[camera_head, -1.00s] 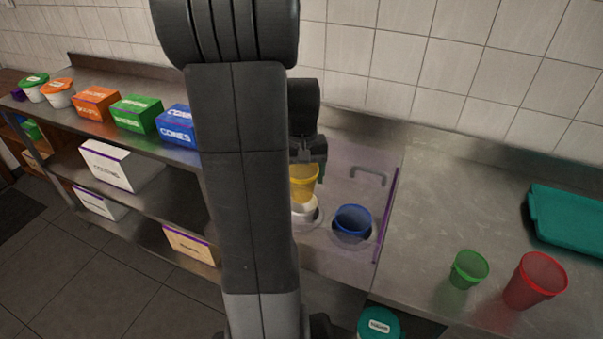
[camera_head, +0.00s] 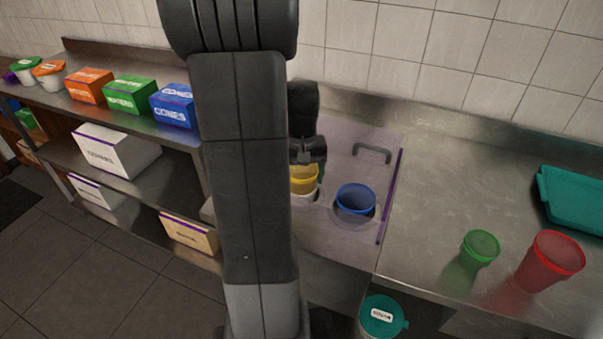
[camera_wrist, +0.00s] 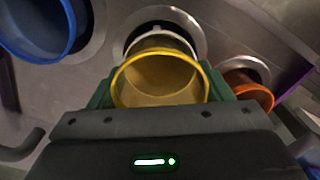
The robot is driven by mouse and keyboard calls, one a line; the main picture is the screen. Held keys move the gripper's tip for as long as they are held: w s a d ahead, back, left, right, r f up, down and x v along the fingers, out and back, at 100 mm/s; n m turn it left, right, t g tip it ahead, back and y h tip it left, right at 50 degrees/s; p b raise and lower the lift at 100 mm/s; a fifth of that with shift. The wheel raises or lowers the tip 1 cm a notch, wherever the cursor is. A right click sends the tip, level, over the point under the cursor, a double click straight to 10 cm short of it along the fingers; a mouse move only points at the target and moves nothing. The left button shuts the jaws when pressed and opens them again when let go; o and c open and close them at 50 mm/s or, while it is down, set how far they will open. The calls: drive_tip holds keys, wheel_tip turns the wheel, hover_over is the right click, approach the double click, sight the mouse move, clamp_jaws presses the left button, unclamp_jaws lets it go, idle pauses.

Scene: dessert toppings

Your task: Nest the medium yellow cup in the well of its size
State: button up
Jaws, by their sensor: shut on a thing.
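The yellow cup (camera_head: 304,182) is held upright in my gripper (camera_head: 309,160), which is shut on its wall. In the wrist view the yellow cup (camera_wrist: 160,92) sits between the green finger pads of my gripper (camera_wrist: 160,90). A white cup-like rim (camera_wrist: 135,47) shows around the yellow cup's far side, within a round well (camera_wrist: 190,17). In the head view the white piece (camera_head: 301,200) lies right below the yellow cup, which appears partly inside it. My fingers hide the contact. The wells are in a grey panel (camera_head: 365,133) in the counter.
A blue cup (camera_head: 355,199) sits in the well to the right in the head view. An orange cup (camera_wrist: 252,91) sits in another well. Green (camera_head: 480,246) and red (camera_head: 551,260) cups stand on the counter at right, near a teal tray (camera_head: 575,208). A handle (camera_head: 372,153) rises behind.

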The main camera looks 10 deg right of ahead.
drive_tip(key=shift+f, duration=0.1)
drive_tip(key=o, duration=1)
drive_tip(key=shift+o, duration=0.2)
wheel_tip(320, 180, up, 9)
drive_tip(key=p, duration=0.7)
idle(0.3)
drive_tip(key=shift+f, duration=0.2)
wheel_tip(320, 180, down, 8)
drive_tip(key=b, duration=0.6)
drive_tip(key=shift+r, duration=0.15)
drive_tip(key=shift+r, duration=0.1)
